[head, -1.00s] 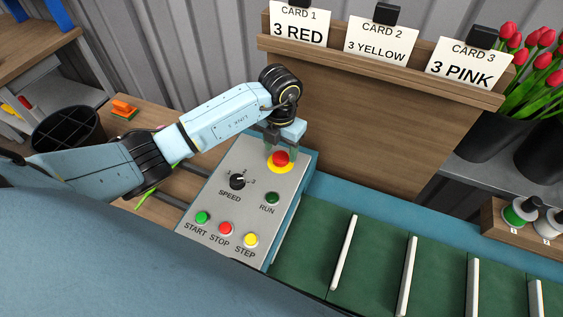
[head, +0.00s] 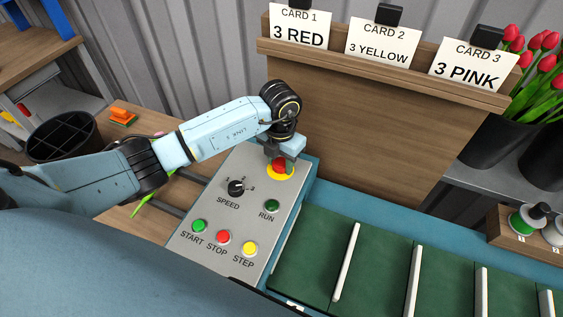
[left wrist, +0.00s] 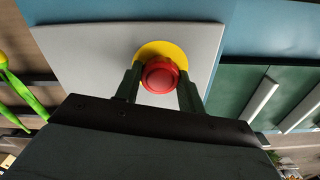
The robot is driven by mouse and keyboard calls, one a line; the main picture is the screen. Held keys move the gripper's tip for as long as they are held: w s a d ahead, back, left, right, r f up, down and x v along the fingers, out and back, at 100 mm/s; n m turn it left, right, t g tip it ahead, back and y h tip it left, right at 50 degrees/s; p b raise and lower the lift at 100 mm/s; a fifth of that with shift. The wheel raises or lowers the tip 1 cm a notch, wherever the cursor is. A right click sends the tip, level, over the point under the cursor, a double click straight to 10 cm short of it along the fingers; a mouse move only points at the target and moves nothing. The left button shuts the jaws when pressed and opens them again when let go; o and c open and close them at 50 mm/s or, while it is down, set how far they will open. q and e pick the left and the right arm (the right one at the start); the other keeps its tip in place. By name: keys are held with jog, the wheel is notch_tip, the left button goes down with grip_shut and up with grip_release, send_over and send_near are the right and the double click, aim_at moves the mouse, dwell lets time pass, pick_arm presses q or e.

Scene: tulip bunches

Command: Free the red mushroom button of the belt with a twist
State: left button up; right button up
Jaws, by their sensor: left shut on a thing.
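The red mushroom button (head: 280,165) sits on its yellow disc (head: 281,176) at the top of the grey control panel (head: 215,215). My left gripper (head: 282,160) comes down over it from above and is shut on it. In the left wrist view, the red button (left wrist: 160,76) shows between the two dark fingers (left wrist: 160,88), one on each side. My right gripper is not in view.
The panel also carries a speed knob (head: 236,188), a dark green RUN lamp (head: 272,206) and the START (head: 199,226), STOP (head: 223,237) and STEP (head: 249,249) buttons. The green belt (head: 385,275) with white bars lies right. A wooden card board (head: 360,115) stands behind.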

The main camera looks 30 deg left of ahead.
pick_arm(q)
jog(key=shift+m+b, duration=0.3)
jog(key=shift+m, duration=0.7)
